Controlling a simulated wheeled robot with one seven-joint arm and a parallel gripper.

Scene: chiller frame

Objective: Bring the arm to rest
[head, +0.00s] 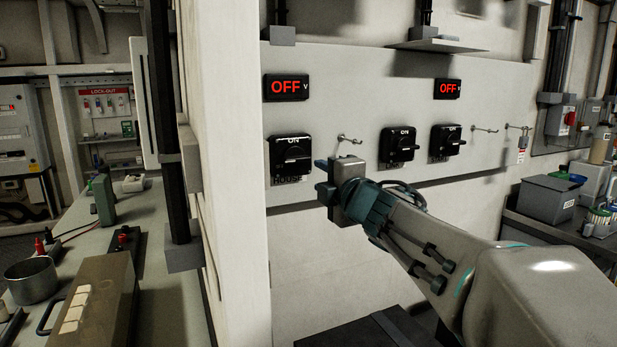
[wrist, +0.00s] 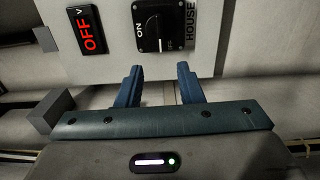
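My gripper (head: 323,176) is at the end of my arm, which reaches in from the lower right in the head view. In the wrist view its two blue fingers (wrist: 160,82) stand apart with nothing between them. The gripper is in front of the pale panel (head: 345,88), just below and right of the black rotary switch labelled HOUSE (head: 291,152). That switch also shows beyond the fingertips in the wrist view (wrist: 160,26). The fingers look apart from it, though the exact gap is hard to judge.
Two displays (head: 287,87) (head: 447,89) read OFF. A pale upright wall (head: 224,150) stands left of the panel. A workbench (head: 170,260) with tools and a pot is at left.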

